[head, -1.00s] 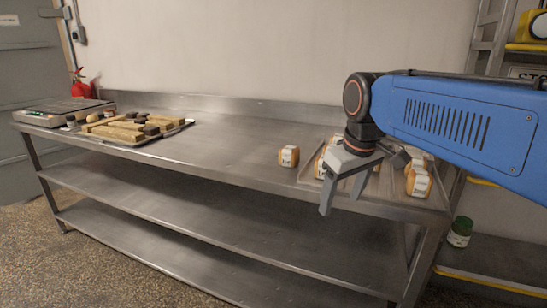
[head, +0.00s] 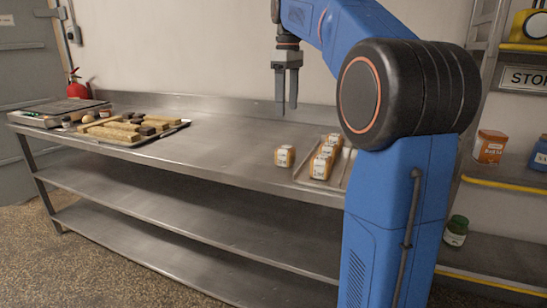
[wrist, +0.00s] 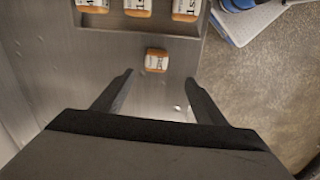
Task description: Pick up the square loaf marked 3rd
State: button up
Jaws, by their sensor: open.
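My gripper (head: 287,106) hangs open and empty, pointing down, high above the back of the steel table (head: 225,150). In the wrist view its two fingers (wrist: 155,88) spread apart with nothing between them. A single small loaf with a white label (head: 284,156) stands on the bare table, left of a tray (head: 345,172). It also shows in the wrist view (wrist: 156,60), beyond the fingertips. More labelled loaves (head: 320,167) stand in the tray. One at the wrist view's top edge (wrist: 187,8) seems to read 1st. I cannot make out a label reading 3rd.
A tray of brown and dark bars (head: 125,131) and a scale (head: 60,112) occupy the table's left end. The table's middle is clear. My arm hides the right end of the loaf tray. A shelf with jars (head: 490,147) stands at right.

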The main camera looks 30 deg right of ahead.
send_near(285, 148)
notch_tip(285, 148, down, 7)
jog(key=shift+s+r, duration=0.1)
jog(key=shift+r, duration=0.1)
jog(key=shift+w+d+f, duration=0.1)
jog(key=shift+w+f, duration=0.05)
jog(key=shift+f, duration=1.25)
jog(key=shift+w+d+f, duration=0.1)
jog(key=shift+f, duration=1.25)
jog(key=shift+c, duration=0.3)
jog(key=c, duration=1.1)
jog(key=shift+r, duration=0.15)
